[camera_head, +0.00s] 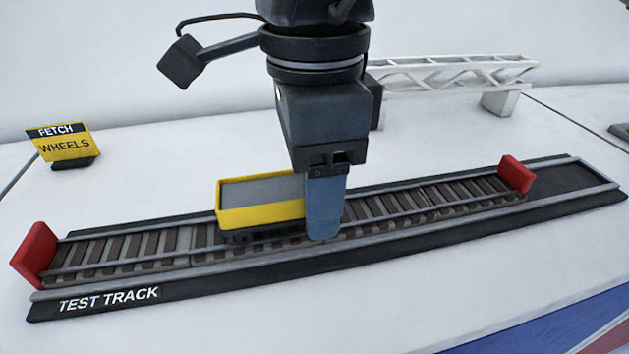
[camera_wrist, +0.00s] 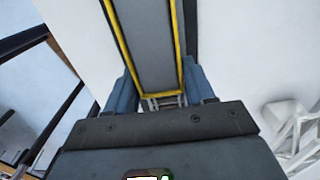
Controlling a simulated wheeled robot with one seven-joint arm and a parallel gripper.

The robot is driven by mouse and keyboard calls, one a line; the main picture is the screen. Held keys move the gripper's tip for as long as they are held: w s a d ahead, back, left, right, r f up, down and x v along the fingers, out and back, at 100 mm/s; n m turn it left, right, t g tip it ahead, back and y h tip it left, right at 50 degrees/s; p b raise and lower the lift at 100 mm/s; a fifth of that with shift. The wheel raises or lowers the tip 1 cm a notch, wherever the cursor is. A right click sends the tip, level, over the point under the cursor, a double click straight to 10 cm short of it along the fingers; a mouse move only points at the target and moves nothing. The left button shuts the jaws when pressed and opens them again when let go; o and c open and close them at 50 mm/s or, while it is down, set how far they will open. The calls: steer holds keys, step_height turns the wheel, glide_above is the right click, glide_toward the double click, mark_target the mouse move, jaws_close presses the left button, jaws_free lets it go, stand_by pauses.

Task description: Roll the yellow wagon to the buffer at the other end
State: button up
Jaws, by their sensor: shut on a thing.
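The yellow wagon (camera_head: 262,213), with a grey top, stands upright on the test track (camera_head: 255,271), left of its middle. My gripper (camera_head: 322,212) points down at the wagon's right end, which its near finger partly hides. In the wrist view the wagon (camera_wrist: 146,40) runs between the two blue fingers of my gripper (camera_wrist: 160,90), which is shut on it. One red buffer (camera_head: 35,255) stands at the track's left end. Another red buffer (camera_head: 515,173) stands toward the right end. The wagon is apart from both, and the right one is farther off.
The rails between the wagon and both buffers look clear. A white truss bridge (camera_head: 455,72) stands behind the track at the back right. A yellow and black "FETCH WHEELS" sign (camera_head: 64,143) stands at the back left. White table surface surrounds the track.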

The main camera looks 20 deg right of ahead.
mark_target(494, 185)
steer(key=shift+d, duration=0.1)
steer(key=shift+c, duration=0.9)
steer(key=shift+s+d+f+b, duration=0.1)
steer(key=shift+s+d+b, duration=0.75)
steer(key=shift+d, duration=2.4)
steer(key=shift+s+d+f+b, duration=0.1)
steer(key=shift+s+d+b, duration=0.7)
steer(key=shift+d, duration=2.4)
steer(key=shift+s+d+b, duration=0.3)
steer(key=shift+d+b, duration=1)
steer(key=shift+d, duration=1.95)
steer(key=shift+s+d+f+b, duration=0.15)
steer(key=shift+d+f+b, duration=0.05)
steer(key=shift+d+b, duration=0.4)
steer(key=o, duration=1.2)
steer(key=shift+r, duration=0.15)
